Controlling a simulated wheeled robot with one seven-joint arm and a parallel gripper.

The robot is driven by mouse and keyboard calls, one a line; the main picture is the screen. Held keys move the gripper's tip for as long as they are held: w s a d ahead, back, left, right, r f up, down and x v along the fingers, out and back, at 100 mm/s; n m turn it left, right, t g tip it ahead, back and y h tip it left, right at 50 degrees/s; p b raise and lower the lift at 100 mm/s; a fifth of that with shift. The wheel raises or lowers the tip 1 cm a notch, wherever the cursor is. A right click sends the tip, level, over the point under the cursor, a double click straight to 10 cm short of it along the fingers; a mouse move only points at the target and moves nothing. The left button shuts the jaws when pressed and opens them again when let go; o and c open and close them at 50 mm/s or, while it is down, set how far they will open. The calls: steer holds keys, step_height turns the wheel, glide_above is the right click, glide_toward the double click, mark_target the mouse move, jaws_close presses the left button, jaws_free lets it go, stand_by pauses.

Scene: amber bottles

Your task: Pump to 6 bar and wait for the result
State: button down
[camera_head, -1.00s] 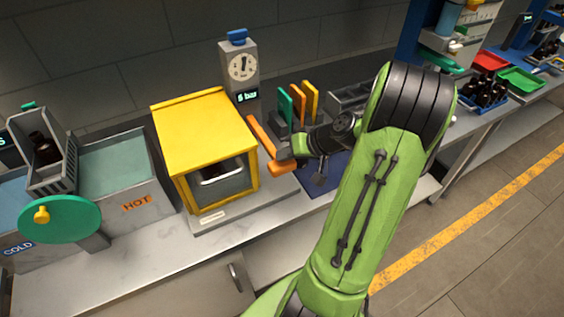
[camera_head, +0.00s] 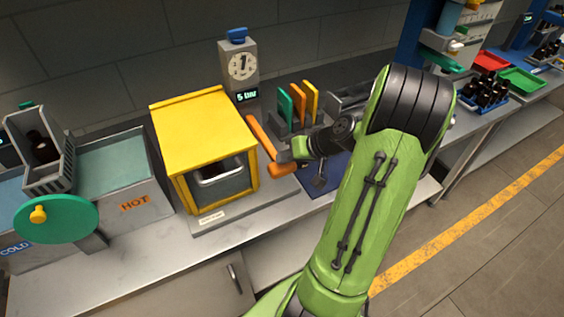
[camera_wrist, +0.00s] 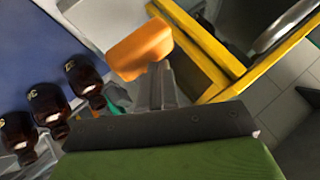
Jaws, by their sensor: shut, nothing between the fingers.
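The yellow pressure chamber (camera_head: 205,135) stands on the bench with a grey container (camera_head: 220,180) inside its open front. A gauge column (camera_head: 240,68) rises behind it; its small display (camera_head: 247,97) seems to read 5 bar, but the digit is blurred. The orange pump lever (camera_head: 262,138) is at the chamber's right side, tilted down toward the front. My gripper (camera_head: 290,155) is shut and empty, at the lever's grip end. In the wrist view my shut fingers (camera_wrist: 162,85) reach the orange grip (camera_wrist: 140,50); I cannot tell whether they touch it.
A rack with green and orange plates (camera_head: 298,100) stands behind my gripper. Dark bottles (camera_wrist: 48,103) stand in the wrist view's left. Basins and a green wheel (camera_head: 57,219) with a tilted holder (camera_head: 40,155) are at left. A blue bottle tray (camera_head: 483,98) is at right.

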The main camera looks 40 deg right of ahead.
mark_target(288, 166)
steer(key=shift+f+b, duration=1.85)
steer(key=shift+f, duration=0.25)
stand_by(1.3)
steer(key=shift+r, duration=0.1)
stand_by(0.4)
steer(key=shift+r+p, duration=2.45)
steer(key=shift+r, duration=0.65)
step_height(288, 166, up, 5)
steer(key=p, duration=0.4)
